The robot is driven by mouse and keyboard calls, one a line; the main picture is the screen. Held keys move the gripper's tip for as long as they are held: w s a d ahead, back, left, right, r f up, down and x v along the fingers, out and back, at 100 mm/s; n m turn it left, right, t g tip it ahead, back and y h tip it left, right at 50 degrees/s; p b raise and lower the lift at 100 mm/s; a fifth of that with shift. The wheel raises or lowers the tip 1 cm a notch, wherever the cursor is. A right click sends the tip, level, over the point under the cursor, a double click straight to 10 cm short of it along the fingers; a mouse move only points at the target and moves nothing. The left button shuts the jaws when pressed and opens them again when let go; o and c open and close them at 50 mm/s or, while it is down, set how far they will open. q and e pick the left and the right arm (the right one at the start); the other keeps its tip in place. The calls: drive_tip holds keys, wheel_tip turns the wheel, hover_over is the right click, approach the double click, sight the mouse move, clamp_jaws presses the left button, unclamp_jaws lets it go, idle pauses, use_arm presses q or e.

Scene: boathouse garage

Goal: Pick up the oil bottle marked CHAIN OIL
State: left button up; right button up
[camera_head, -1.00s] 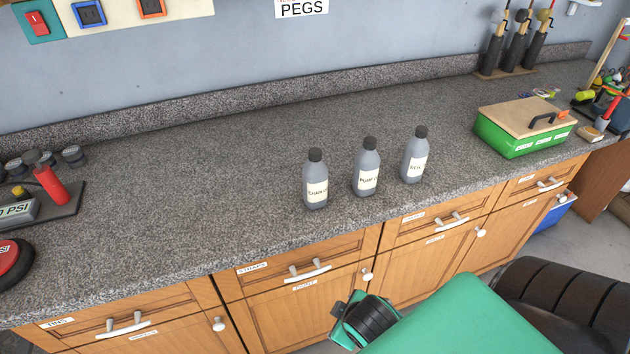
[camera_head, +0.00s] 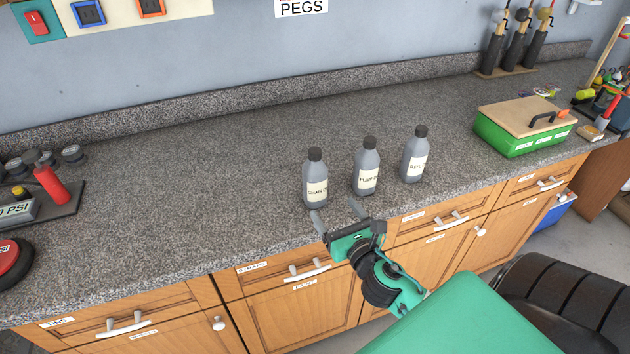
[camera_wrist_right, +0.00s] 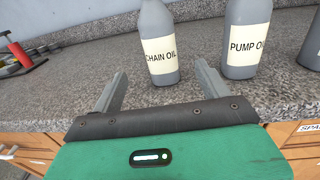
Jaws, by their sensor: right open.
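The CHAIN OIL bottle (camera_head: 315,179) is grey with a black cap and a cream label, upright on the speckled counter. It is the leftmost of three like bottles. In the right wrist view the CHAIN OIL bottle (camera_wrist_right: 159,45) stands ahead of the fingers, its label readable and its top cut off. My right gripper (camera_head: 336,214) is open and empty at the counter's front edge, just in front of that bottle. In the right wrist view the gripper's fingers (camera_wrist_right: 163,82) are spread, with the bottle beyond the gap between them. My left gripper is not in view.
The PUMP OIL bottle (camera_head: 366,167) stands close to the right, and a third bottle (camera_head: 414,155) beyond it. A green box with a wooden lid (camera_head: 507,132) is farther right. A pressure gauge tray (camera_head: 70,205) is at far left. The counter behind the bottles is clear.

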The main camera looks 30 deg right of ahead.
sight(320, 188)
drive_tip(key=w, duration=0.2)
drive_tip(key=w+d+p, duration=0.1)
drive_tip(key=w, duration=0.5)
drive_tip(key=shift+w+d+r+p, duration=0.1)
drive_tip(key=shift+w+d+p, duration=0.05)
drive_tip(key=shift+p, duration=0.25)
drive_tip(key=shift+w+d+r, duration=0.1)
drive_tip(key=shift+w+r, duration=0.05)
drive_tip(key=shift+w, duration=0.3)
drive_tip(key=w, duration=0.1)
drive_tip(key=w+p, duration=0.1)
drive_tip(key=w, duration=0.1)
drive_tip(key=shift+w+d+r+p, duration=0.15)
drive_tip(key=shift+w+d+p, duration=0.05)
drive_tip(key=shift+d+p, duration=0.15)
drive_tip(key=shift+w, duration=0.45)
drive_tip(key=c, duration=1.3)
